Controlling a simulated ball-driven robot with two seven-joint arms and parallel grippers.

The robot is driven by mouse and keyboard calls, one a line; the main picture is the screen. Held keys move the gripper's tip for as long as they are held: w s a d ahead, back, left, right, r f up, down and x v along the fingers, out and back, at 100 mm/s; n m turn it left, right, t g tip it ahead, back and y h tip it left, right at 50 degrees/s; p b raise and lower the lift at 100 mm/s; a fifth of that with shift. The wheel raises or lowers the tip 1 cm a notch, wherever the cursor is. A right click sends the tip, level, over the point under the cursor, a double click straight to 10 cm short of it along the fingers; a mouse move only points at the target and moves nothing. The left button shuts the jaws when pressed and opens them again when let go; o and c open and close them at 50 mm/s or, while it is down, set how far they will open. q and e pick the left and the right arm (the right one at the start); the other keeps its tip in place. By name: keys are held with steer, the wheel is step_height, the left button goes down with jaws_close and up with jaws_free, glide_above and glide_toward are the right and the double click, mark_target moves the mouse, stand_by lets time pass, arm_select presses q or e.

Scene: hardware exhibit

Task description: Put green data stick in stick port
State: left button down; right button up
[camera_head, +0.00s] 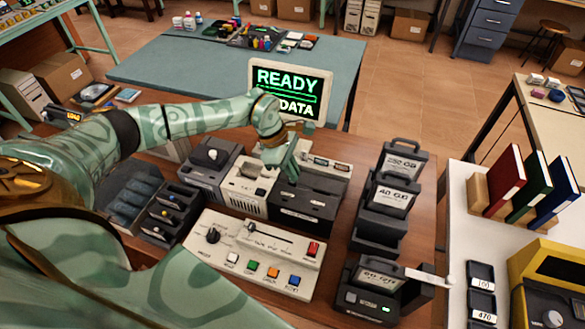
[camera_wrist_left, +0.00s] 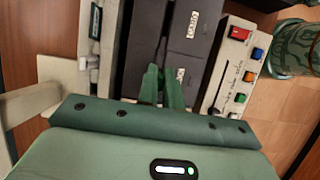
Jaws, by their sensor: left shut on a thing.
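My left gripper (camera_head: 284,166) comes down over the dark unit (camera_head: 301,207) beside the beige console box. Its green fingers (camera_wrist_left: 163,88) are close together in the left wrist view, over the same dark unit (camera_wrist_left: 190,28) with small white labels. They are shut on a thin thing, taken to be the green data stick; the fingers hide it. The stick port cannot be made out; the fingers cover that part of the unit. A dark rack (camera_head: 178,205) left of the console holds small sticks with coloured marks, including blue and yellow. My right gripper is not in view.
A control panel (camera_head: 262,251) with coloured buttons lies in front of the unit. Dark cartridges (camera_head: 392,193) stand in a holder to the right, and another sits in a dock (camera_head: 372,285). A screen (camera_head: 289,92) reading READY and DATA stands behind.

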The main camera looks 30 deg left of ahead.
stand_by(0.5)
arm_select(q)
steer(key=shift+f+b, duration=0.9)
steer(key=shift+f, duration=0.4)
steer(key=c, duration=1.5)
jaws_free()
steer(key=shift+r, duration=0.1)
step_height(320, 180, up, 8)
steer(key=p, duration=0.6)
